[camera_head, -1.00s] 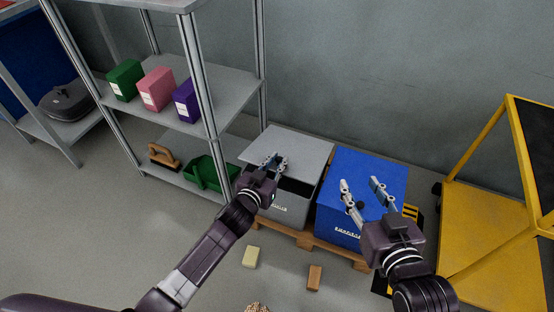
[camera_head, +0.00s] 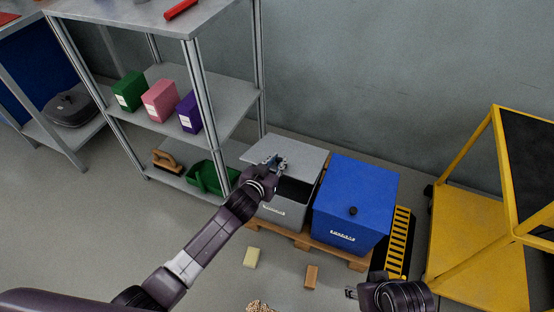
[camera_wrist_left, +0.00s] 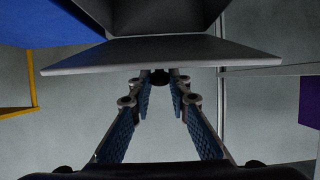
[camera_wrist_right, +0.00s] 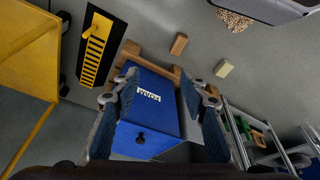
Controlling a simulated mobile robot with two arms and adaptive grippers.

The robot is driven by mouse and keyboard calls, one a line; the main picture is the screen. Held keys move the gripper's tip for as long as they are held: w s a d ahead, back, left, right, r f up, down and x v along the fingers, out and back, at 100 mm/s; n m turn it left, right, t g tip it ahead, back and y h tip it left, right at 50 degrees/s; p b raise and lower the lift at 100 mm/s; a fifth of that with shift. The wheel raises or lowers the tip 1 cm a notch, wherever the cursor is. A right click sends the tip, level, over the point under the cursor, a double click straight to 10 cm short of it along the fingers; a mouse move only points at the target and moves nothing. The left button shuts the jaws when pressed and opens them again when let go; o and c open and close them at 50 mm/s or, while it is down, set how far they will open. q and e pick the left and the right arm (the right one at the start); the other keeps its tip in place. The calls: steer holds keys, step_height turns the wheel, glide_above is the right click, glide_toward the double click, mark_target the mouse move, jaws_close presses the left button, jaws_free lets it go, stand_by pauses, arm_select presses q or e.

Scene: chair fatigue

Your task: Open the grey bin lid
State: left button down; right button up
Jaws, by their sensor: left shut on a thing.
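The grey bin (camera_head: 283,208) stands on a wooden pallet, left of a blue bin. Its grey lid (camera_head: 297,154) is raised at the front, and a dark gap into the bin shows under it. My left gripper (camera_head: 275,163) is at the lid's front part. In the left wrist view its fingers are closed around the lid's small dark knob (camera_wrist_left: 160,78), with the lid (camera_wrist_left: 165,52) just beyond. My right gripper (camera_wrist_right: 162,88) is empty, its fingers wide apart, with the blue bin below it in the right wrist view. In the head view it is low at the right.
The blue bin (camera_head: 355,205) has its lid closed. The pallet (camera_head: 350,262) sticks out in front. A metal shelf (camera_head: 160,90) stands left, and a yellow cart (camera_head: 480,230) right. A yellow block (camera_head: 252,257) and a brown block (camera_head: 311,276) lie on the floor.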

arm_select(q)
steer(key=r+p, duration=0.1)
steer(key=p, duration=0.1)
steer(key=w+r+g+p, duration=0.1)
steer(key=shift+d+p, duration=0.3)
steer(key=shift+p, duration=0.05)
steer(key=shift+f, duration=0.1)
arm_select(e)
steer(key=s+f+g, duration=0.1)
steer(key=s+f, duration=0.3)
steer(key=f, duration=0.9)
steer(key=shift+d+f, duration=0.25)
arm_select(q)
steer(key=c, duration=1.8)
jaws_free()
steer(key=shift+a, duration=0.1)
arm_select(e)
steer(key=shift+w, duration=0.1)
arm_select(q)
steer(key=shift+v, duration=5.95)
